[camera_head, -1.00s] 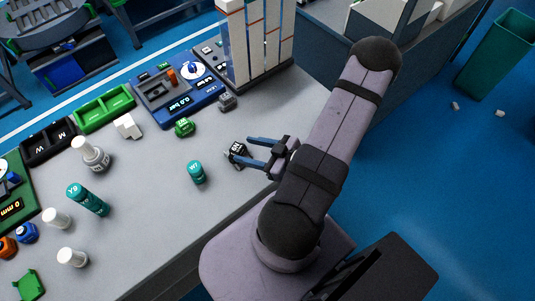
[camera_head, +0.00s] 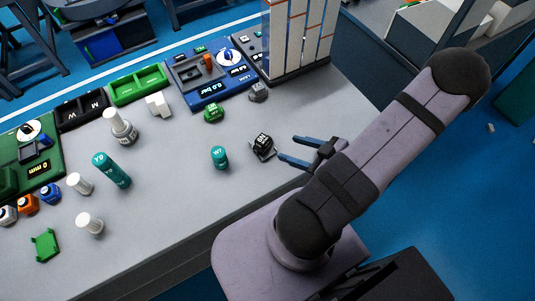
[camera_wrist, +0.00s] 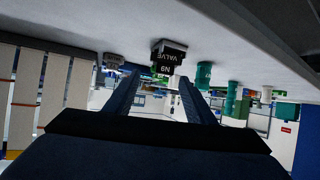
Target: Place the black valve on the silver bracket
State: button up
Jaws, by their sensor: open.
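The black valve (camera_head: 262,141), lettered "N9 VALVE" in the wrist view (camera_wrist: 169,57), stands on the table right of centre. The silver bracket (camera_head: 265,156) shows as a grey edge beneath and beside it. The valve appears to sit on the bracket, though its seating is too small to judge. My gripper (camera_head: 287,147) is open and empty, just right of the valve, with its fingers pointing at it and a gap between. In the wrist view, my gripper (camera_wrist: 158,80) has the valve ahead between its fingertips.
A teal bottle (camera_head: 219,157) stands left of the valve. White pillars (camera_head: 300,38) rise at the back right.

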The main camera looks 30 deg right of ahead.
jog(key=w+d+f+g+h, duration=0.1)
jog(key=w+d+f+g, duration=0.1)
jog(key=shift+d+h, duration=0.35)
jog(key=shift+h, duration=0.05)
jog(key=w+d+g+h, duration=0.2)
jog(key=d, duration=0.1)
jog(key=shift+g+h, duration=0.3)
jog(key=shift+g, duration=0.1)
jog(key=shift+w+d+r+m+g+h, duration=0.2)
jog(key=shift+w+r+m+g+h, duration=0.15)
jog(key=shift+w+r+h, duration=0.2)
jog(key=s+a+r+m+g, duration=0.1)
jog(key=s+a+r+g, duration=0.1)
jog(key=a, duration=0.5)
jog(key=s+a+r+m+g, duration=0.1)
jog(key=s+a+r+g, duration=0.1)
jog(key=a+r, duration=0.2)
jog(key=s+a+r+m+g, duration=0.2)
jog(key=a+r, duration=0.2)
jog(key=a, duration=0.6)
jog(key=shift+s+a+y, duration=0.15)
jog(key=shift+s+y, duration=0.1)
jog(key=shift+y, duration=0.2)
jog(key=shift+o, duration=0.3)
